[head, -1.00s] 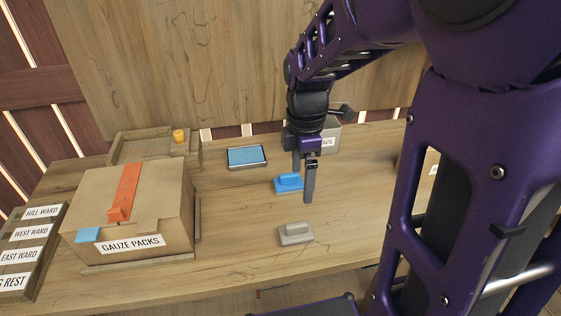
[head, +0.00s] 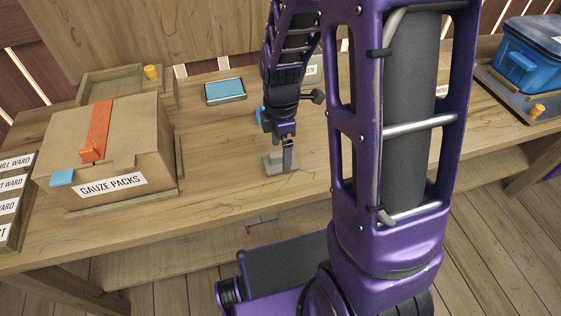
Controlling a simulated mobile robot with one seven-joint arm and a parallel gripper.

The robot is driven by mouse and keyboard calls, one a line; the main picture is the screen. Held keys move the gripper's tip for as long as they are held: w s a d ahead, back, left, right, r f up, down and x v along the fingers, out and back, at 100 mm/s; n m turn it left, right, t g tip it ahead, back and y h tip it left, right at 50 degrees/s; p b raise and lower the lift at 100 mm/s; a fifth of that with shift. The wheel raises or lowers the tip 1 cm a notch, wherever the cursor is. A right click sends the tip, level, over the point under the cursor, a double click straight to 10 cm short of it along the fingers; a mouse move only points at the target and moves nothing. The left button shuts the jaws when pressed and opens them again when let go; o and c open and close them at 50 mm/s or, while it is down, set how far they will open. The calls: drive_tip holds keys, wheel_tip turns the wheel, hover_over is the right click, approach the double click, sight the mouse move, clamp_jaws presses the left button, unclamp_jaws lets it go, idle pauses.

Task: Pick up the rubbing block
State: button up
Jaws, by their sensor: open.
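A grey block with a raised grip (head: 271,165) lies on the wooden table below my gripper; I take it to be the rubbing block. My gripper (head: 281,160) is open and points down at it. One finger shows in front of the block's right part; the other is largely hidden, so I cannot tell whether the fingers straddle the grip or touch it. A blue block (head: 259,115) of similar shape lies behind, mostly hidden by my gripper.
A cardboard box labelled GAUZE PACKS (head: 125,150) with an orange strip stands at left. A blue pad (head: 225,90) and a wooden tray (head: 110,85) lie behind. A blue lidded bin (head: 530,60) is at far right. The table left of the grey block is clear.

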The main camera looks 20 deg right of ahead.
sight(281, 152)
wheel_tip(281, 152, down, 2)
drive_tip(key=shift+f, duration=0.25)
drive_tip(key=c, duration=1.4)
drive_tip(key=shift+r, duration=0.1)
drive_tip(key=shift+c, duration=0.2)
wheel_tip(281, 152, up, 10)
drive_tip(key=shift+f+p, duration=0.1)
drive_tip(key=shift+p, duration=0.9)
